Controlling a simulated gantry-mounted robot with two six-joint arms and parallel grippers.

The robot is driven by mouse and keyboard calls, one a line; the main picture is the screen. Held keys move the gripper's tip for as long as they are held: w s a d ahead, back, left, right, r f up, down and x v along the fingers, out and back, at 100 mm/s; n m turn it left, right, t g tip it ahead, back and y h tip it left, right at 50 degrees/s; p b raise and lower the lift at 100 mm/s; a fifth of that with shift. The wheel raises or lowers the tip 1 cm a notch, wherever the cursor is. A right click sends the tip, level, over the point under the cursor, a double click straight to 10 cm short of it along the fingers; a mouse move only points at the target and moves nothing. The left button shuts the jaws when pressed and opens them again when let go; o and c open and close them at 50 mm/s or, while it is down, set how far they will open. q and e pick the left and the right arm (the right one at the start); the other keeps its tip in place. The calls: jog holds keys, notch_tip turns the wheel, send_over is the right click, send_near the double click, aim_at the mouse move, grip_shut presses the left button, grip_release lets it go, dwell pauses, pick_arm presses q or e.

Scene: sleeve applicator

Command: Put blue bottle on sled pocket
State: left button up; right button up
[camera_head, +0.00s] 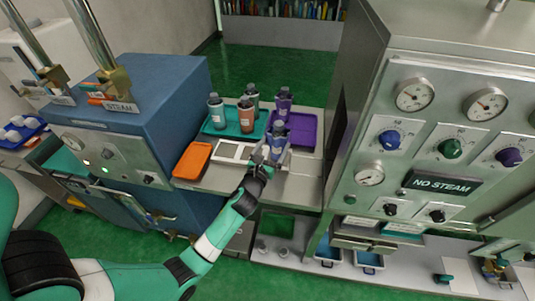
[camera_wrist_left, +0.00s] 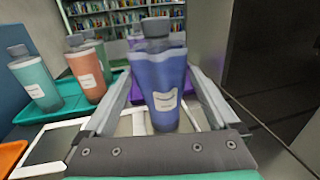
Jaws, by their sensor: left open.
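The blue bottle (camera_head: 278,137), with a grey cap and white label, stands upright at the right part of the white sled (camera_head: 228,151). In the left wrist view the blue bottle (camera_wrist_left: 160,85) is between the two fingers of my left gripper (camera_wrist_left: 160,100). In the head view my left gripper (camera_head: 268,157) reaches it from the front, jaws open around it. I cannot tell whether either finger touches it. The sled's left pocket is empty. The bottle and gripper hide the bottle's base and the sled's right part. My right gripper is not visible.
A teal tray (camera_head: 218,131) behind the sled holds teal, orange and green bottles. A purple bottle (camera_head: 283,103) stands at the purple tray (camera_head: 303,130). An orange tray (camera_head: 192,161) lies left. The blue steam machine (camera_head: 150,90) and the steel panel cabinet (camera_head: 455,110) flank the counter.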

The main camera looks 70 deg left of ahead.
pick_arm(q)
jog(key=v, duration=0.7)
jog(key=shift+s+d+p, duration=0.25)
jog(key=shift+s+p, duration=0.05)
jog(key=shift+p, duration=0.1)
jog(key=shift+r, duration=0.1)
